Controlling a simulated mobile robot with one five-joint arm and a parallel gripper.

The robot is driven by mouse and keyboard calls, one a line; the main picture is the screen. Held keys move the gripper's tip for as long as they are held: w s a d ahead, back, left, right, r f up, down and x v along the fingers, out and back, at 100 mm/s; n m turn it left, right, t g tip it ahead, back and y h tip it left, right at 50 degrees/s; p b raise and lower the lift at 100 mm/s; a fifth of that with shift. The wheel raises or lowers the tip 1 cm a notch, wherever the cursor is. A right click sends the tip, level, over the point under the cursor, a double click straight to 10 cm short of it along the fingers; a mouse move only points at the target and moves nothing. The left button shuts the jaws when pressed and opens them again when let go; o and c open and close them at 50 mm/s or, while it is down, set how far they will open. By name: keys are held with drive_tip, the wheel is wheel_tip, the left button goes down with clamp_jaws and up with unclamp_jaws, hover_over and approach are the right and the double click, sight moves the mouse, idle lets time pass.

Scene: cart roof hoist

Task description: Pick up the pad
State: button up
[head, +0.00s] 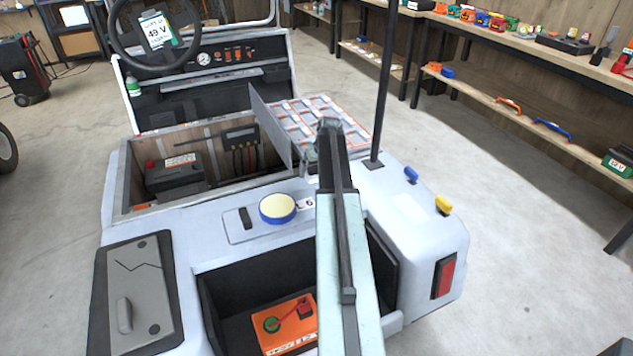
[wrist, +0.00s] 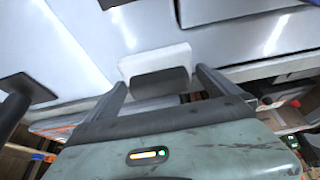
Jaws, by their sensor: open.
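A pad (wrist: 155,58) with a white upper part and a dark grey lower part shows in the wrist view, against the pale cart surface. My gripper (wrist: 160,79) is open, with one finger on each side of the lower part of the pad. I cannot tell whether the fingers touch it. In the head view my own arm runs up the middle and covers the place where the gripper works, so I cannot make out the pad there.
A blue round block with a cream top (head: 277,208) sits left of the arm. An open bay holds a dark battery (head: 174,176). A lower recess holds an orange box (head: 288,325).

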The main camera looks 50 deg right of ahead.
sight(317, 166)
drive_tip(key=shift+f, duration=0.15)
drive_tip(key=c, duration=1.3)
drive_tip(key=shift+o, duration=0.2)
wheel_tip(317, 166, up, 10)
drive_tip(key=p, duration=1)
drive_tip(key=shift+p, duration=0.35)
drive_tip(key=o, duration=0.6)
drive_tip(key=shift+c, duration=1.3)
